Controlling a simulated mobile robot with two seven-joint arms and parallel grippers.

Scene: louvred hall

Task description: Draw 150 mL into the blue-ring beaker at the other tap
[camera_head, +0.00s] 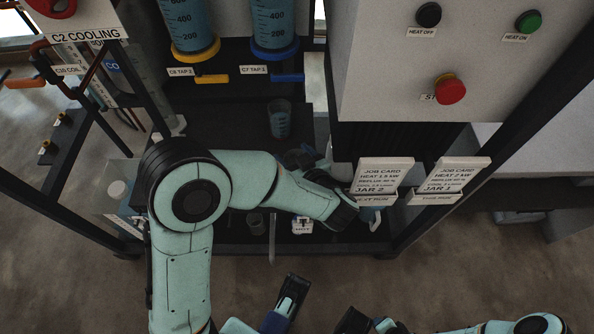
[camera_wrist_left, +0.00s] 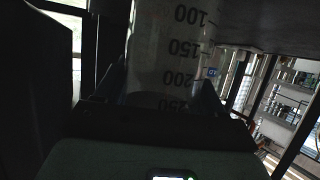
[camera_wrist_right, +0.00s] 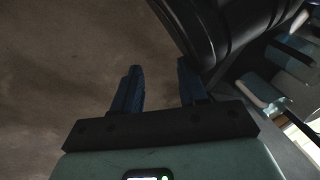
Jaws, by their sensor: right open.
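A clear graduated beaker (camera_head: 280,118) stands upright on the dark shelf below the C7 tap (camera_head: 287,78); I cannot make out a ring on it. My left gripper (camera_head: 303,158) is just below and right of it in the head view, partly hidden by my arm. In the left wrist view, graduated glass (camera_wrist_left: 165,55) marked 100 to 250 fills the space between the dark fingers. I cannot tell whether they press on it. My right gripper (camera_wrist_right: 160,66) is open and empty above the floor.
The C6 tap (camera_head: 212,78) with its yellow handle is left of the C7 tap. Two job cards (camera_head: 382,174) (camera_head: 457,174) stand to the right. A small glass (camera_head: 255,222) is below my left forearm. A red stop button (camera_head: 450,90) is on the pale panel.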

